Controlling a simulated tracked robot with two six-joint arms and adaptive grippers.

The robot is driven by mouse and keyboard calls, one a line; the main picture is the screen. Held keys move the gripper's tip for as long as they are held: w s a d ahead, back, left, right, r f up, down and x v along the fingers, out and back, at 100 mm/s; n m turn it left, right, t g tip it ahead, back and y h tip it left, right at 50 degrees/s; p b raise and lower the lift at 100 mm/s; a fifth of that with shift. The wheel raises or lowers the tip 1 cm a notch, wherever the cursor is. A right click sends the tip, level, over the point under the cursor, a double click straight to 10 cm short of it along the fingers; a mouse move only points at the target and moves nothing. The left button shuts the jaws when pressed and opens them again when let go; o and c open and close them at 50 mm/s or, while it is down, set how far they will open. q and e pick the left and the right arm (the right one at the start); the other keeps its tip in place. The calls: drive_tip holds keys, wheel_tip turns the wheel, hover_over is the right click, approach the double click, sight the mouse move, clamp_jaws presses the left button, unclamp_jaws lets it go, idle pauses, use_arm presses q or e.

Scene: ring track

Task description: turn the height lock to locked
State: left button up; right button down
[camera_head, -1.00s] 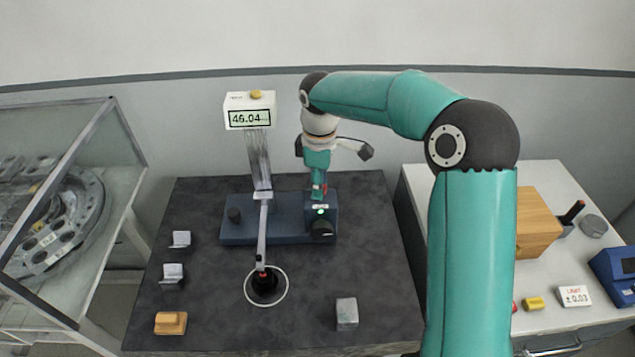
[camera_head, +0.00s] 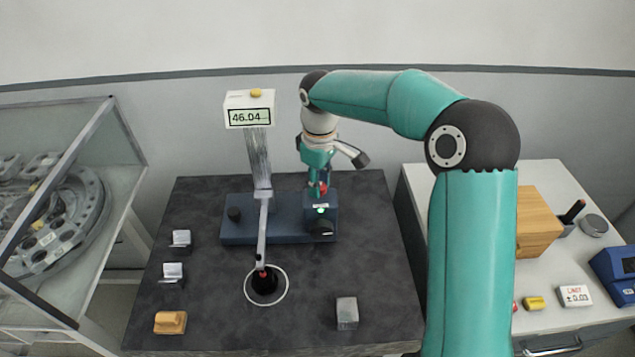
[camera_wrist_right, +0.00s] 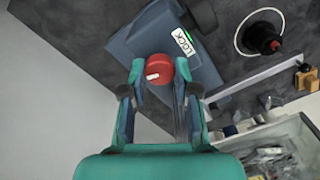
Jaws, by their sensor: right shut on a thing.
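The height lock is a red round knob (camera_head: 322,189) with a white mark, on the right end of the gauge's blue base (camera_head: 276,231). In the right wrist view the red knob (camera_wrist_right: 159,70) sits between my fingertips, its white mark toward the lower left. A "LOCK" label (camera_wrist_right: 183,43) with a green light is beside it. My right gripper (camera_head: 318,186) comes down from above and is shut on the knob; it also shows in the right wrist view (camera_wrist_right: 156,78). My left gripper is not in view.
The gauge's display (camera_head: 249,117) reads 46.04 on its column. A thin arm reaches to a black round spot (camera_head: 265,283). Metal blocks (camera_head: 347,313) and a wooden block (camera_head: 170,322) lie on the dark table. A glass case stands left, a white side table right.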

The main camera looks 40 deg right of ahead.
drive_tip(key=m, duration=0.7)
drive_tip(key=shift+w+r+b, duration=0.1)
drive_tip(key=shift+b, duration=0.25)
drive_tip(key=m, duration=0.7)
drive_tip(key=shift+b, duration=0.35)
drive_tip(key=c, duration=0.9)
unclamp_jaws()
drive_tip(key=shift+o, duration=0.2)
